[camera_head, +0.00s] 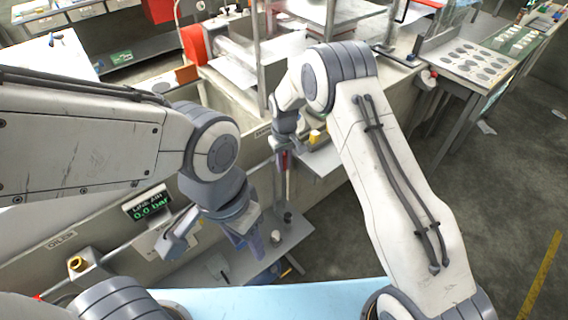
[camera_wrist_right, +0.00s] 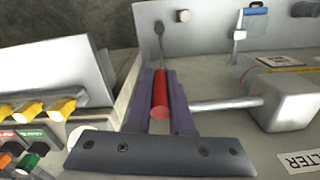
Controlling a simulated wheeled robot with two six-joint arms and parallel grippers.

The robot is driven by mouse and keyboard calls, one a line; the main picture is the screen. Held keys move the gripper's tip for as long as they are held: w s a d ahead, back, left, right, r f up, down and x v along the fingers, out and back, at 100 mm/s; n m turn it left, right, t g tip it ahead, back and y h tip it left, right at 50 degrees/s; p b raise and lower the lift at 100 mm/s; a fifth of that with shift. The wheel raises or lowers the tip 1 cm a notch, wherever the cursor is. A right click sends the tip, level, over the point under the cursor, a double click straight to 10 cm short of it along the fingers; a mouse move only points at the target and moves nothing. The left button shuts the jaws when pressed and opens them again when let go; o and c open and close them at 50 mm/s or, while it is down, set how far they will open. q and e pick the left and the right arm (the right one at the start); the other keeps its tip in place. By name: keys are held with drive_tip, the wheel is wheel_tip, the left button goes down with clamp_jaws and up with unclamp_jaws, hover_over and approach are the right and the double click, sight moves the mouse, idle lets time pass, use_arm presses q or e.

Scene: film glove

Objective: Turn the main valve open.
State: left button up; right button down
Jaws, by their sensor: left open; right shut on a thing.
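The main valve's red handle (camera_wrist_right: 160,98) lies between the two fingers of my right gripper (camera_wrist_right: 160,85) in the right wrist view. The fingers are shut on it, one along each side. In the head view my right gripper (camera_head: 283,160) hangs at the bench front, and only a little red shows there; the rest is hidden. My left gripper (camera_head: 246,242) is open, pointing down over the lower grey shelf, apart from the valve. A display (camera_head: 148,204) on the bench front reads line air 0.0 bar.
A white pipe runs to a pale filter block (camera_wrist_right: 285,100) right of the handle. Yellow switches (camera_wrist_right: 60,107) sit at the left of the right wrist view. A grey lower shelf (camera_head: 285,238) holds small dark items.

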idle(0.4)
drive_tip(key=shift+a+f+t+h+b, duration=0.15)
drive_tip(key=shift+t+h+b, duration=0.3)
drive_tip(key=shift+b, duration=0.25)
drive_tip(key=t+h+b, duration=0.1)
drive_tip(key=b, duration=0.3)
drive_tip(key=t+h+b, duration=0.1)
drive_tip(key=h+b, duration=0.1)
drive_tip(key=b, duration=0.2)
drive_tip(key=s+a+t+h+b, duration=0.1)
drive_tip(key=h+b, duration=0.1)
drive_tip(key=b, duration=0.2)
drive_tip(key=shift+f, duration=0.1)
drive_tip(key=c, duration=0.8)
unclamp_jaws()
